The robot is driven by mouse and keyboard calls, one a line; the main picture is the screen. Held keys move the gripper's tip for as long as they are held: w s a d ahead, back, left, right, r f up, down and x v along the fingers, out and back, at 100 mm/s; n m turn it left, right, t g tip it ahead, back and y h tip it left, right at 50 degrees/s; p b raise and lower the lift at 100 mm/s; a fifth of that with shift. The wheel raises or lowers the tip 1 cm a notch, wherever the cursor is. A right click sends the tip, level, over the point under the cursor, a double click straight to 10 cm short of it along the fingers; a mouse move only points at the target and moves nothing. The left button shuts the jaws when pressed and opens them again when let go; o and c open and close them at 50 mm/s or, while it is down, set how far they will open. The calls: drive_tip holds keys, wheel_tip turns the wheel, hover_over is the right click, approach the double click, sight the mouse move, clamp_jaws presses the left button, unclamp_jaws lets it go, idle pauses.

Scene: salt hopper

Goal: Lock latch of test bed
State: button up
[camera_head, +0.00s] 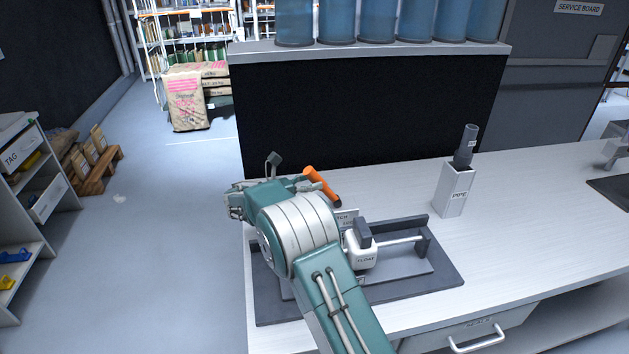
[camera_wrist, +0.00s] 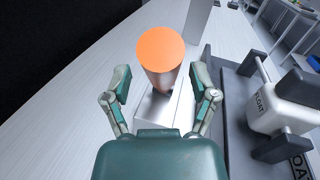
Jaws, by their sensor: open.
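The latch has an orange handle (camera_head: 320,184), tilted, at the back of the test bed (camera_head: 446,277). A partly covered label beside it seems to read LATCH. In the wrist view the round end of the orange handle (camera_wrist: 160,50) is large, above a pale metal block (camera_wrist: 158,110). My gripper (camera_wrist: 160,82) is open, with one finger on each side of the handle and visible gaps. How far the handle reaches between the fingers in depth is unclear.
A white float (camera_head: 362,251) on a rod sits on the bed, right of my arm; it shows at right in the wrist view (camera_wrist: 272,115). A PIPE holder (camera_head: 454,190) stands further right. A black panel (camera_head: 365,110) rises behind the bench. The bench right of the holder is mostly clear.

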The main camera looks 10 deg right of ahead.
drive_tip(key=shift+w+d, duration=0.15)
drive_tip(key=shift+d, duration=0.35)
clamp_jaws()
